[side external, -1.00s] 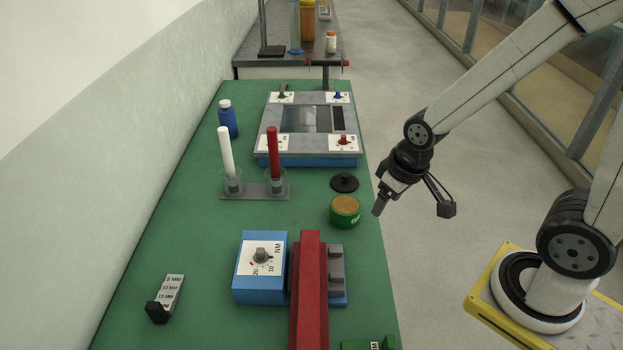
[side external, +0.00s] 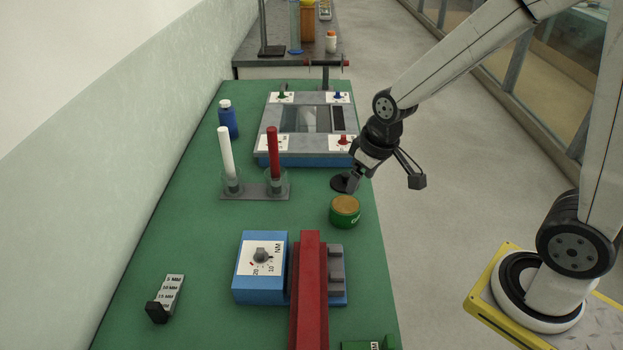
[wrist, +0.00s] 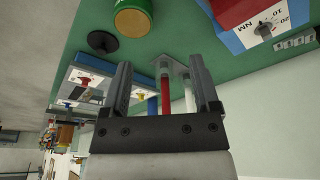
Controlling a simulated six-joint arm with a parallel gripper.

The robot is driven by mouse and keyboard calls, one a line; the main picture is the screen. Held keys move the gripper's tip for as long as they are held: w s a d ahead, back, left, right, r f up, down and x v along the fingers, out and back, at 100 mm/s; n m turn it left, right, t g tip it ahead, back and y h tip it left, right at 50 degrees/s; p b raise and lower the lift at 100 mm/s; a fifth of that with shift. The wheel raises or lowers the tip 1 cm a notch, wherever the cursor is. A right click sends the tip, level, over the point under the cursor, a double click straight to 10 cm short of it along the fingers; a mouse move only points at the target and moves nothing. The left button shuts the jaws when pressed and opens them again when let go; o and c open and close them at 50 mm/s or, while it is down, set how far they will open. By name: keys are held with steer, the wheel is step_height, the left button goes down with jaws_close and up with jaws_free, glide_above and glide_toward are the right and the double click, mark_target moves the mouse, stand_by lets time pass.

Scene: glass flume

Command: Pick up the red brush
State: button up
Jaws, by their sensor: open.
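The red brush (side external: 272,152) stands upright in the right cup of a small grey two-cup stand (side external: 262,191) on the green table. It also shows in the wrist view (wrist: 165,100), between my two fingers in the picture but beyond them. My gripper (side external: 354,184) is open and empty, at the table's right edge, to the right of the red brush. In the side view it overlaps the black round lid. A white brush (side external: 226,153) stands in the left cup.
A green tin (side external: 344,211) stands close to my gripper, with the black lid (side external: 340,183) behind it. A grey-and-blue device (side external: 308,159) lies behind the stand. A blue bottle (side external: 227,120) is at back left. A blue box (side external: 257,283) and red bar (side external: 309,295) are in front.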

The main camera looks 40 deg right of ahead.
mark_target(272, 138)
steer(key=w+r+n, duration=0.1)
steer(key=w, duration=0.7)
steer(key=w+r+n+y, duration=0.1)
steer(key=w+n, duration=0.1)
steer(key=w, duration=0.6)
steer(key=w+r+n+t+y, duration=0.1)
steer(key=w+r+n, duration=0.1)
steer(key=w, duration=0.7)
steer(key=shift+d+r, duration=0.1)
steer(key=shift+d, duration=0.2)
steer(key=shift+x, duration=1.3)
steer(key=shift+s+x, duration=0.15)
steer(key=shift+x, duration=0.7)
steer(key=shift+s+x, duration=0.1)
steer(key=shift+x, duration=1.75)
steer(key=shift+d, duration=0.1)
jaws_close()
